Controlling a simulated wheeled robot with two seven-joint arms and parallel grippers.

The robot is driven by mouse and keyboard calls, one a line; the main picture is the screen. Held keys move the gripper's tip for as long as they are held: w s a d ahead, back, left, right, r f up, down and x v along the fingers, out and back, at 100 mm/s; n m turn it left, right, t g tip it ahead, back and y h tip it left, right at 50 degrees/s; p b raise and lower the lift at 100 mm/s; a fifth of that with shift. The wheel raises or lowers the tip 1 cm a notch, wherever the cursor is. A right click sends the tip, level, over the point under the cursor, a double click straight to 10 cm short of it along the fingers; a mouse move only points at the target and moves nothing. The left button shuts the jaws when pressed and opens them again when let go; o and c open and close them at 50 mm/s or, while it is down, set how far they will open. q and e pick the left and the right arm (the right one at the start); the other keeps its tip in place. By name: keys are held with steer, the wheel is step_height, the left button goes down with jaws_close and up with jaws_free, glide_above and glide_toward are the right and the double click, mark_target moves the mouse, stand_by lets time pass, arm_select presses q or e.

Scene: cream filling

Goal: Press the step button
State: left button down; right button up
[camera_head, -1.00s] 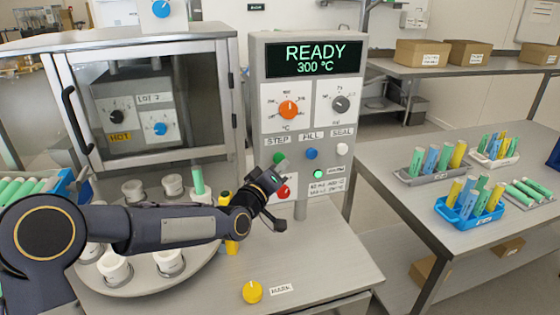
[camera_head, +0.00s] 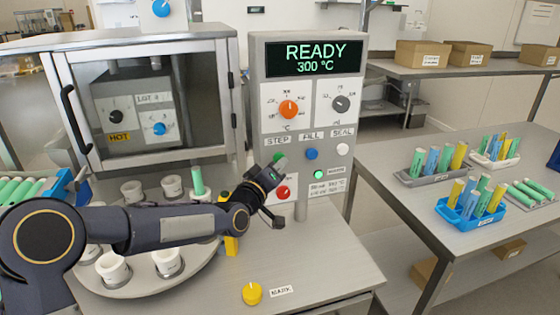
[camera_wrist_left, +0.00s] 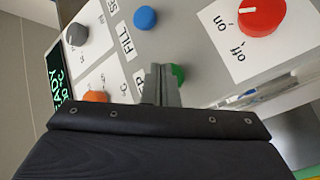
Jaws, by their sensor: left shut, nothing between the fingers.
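The green step button (camera_head: 279,157) sits under the STEP label (camera_head: 277,141) on the grey control panel. My left gripper (camera_head: 277,170) is shut and empty, close in front of the panel at the button. In the left wrist view the closed fingers (camera_wrist_left: 159,78) overlap the button, and only its right part (camera_wrist_left: 178,74) shows beside them. Whether the fingertips touch the button I cannot tell. My right gripper is in neither view.
A blue FILL button (camera_head: 311,153) and a white SEAL button (camera_head: 342,149) are to the right. A red on/off knob (camera_head: 284,192) is just below the gripper. A turntable with white cups (camera_head: 112,268) lies under my left arm. The display (camera_head: 314,58) reads READY, 300 °C.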

arm_select(q)
steer(key=shift+w+a, duration=0.15)
steer(key=shift+w, duration=0.15)
steer(key=shift+s+b, duration=0.1)
steer(key=shift+b, duration=0.2)
stand_by(0.3)
steer(key=shift+s+d+b, duration=0.3)
steer(key=shift+s+b, duration=0.2)
steer(key=shift+s, duration=0.3)
steer(key=s, duration=0.1)
steer(key=s+d+b, duration=0.1)
steer(key=s, duration=0.1)
steer(key=s+b, duration=0.1)
steer(key=shift+s+d, duration=0.3)
steer(key=shift+s, duration=0.1)
